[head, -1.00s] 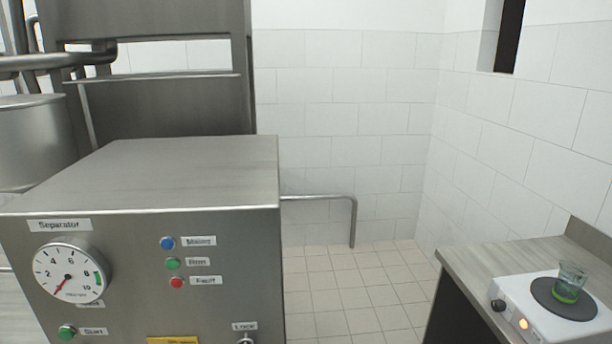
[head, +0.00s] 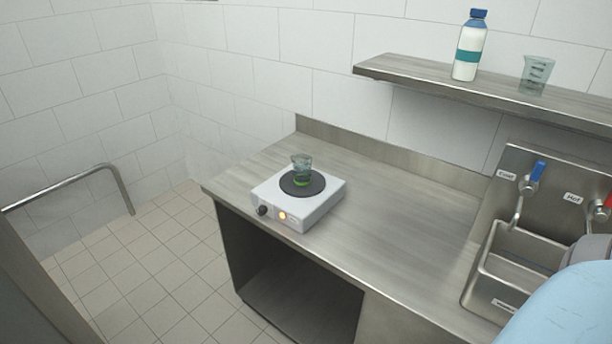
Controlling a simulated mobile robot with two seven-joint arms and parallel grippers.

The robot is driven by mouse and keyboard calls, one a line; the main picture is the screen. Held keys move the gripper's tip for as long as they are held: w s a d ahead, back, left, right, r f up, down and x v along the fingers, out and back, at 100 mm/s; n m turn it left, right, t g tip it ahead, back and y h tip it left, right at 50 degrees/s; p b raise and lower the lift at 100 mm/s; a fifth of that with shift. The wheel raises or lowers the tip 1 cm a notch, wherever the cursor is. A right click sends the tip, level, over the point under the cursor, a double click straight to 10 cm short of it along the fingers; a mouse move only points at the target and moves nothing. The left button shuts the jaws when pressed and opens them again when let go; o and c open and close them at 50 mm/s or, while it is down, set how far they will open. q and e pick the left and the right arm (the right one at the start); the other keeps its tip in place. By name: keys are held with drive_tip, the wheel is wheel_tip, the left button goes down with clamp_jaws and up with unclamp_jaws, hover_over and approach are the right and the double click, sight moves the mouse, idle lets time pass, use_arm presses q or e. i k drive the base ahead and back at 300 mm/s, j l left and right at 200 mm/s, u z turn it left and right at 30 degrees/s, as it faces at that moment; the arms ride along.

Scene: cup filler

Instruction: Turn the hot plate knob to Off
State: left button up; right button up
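A white hot plate (head: 322,207) stands on the left part of the metal counter. Its black knob (head: 262,210) is on the front face at the left; I cannot read its setting. A yellow-orange light (head: 283,216) glows to the right of the knob. A clear beaker (head: 301,165) with green liquid at its bottom stands on the dark round heating disc (head: 317,186). Neither gripper shows in the head view.
The counter (head: 400,235) is clear to the right of the hot plate. A sink (head: 478,277) with Cool and Hot taps is at the right. A wall shelf (head: 430,82) holds a blue-capped bottle (head: 468,50) and a beaker (head: 536,73). A rail (head: 75,183) and tiled floor lie left.

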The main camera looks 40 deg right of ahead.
sight(261, 210)
drive_tip(key=l+z, duration=0.1)
drive_tip(key=z, duration=0.25)
drive_tip(key=l+z, duration=0.1)
drive_tip(key=z, duration=0.25)
drive_tip(key=l+z, duration=0.1)
drive_tip(key=z, duration=0.25)
drive_tip(key=k, duration=0.05)
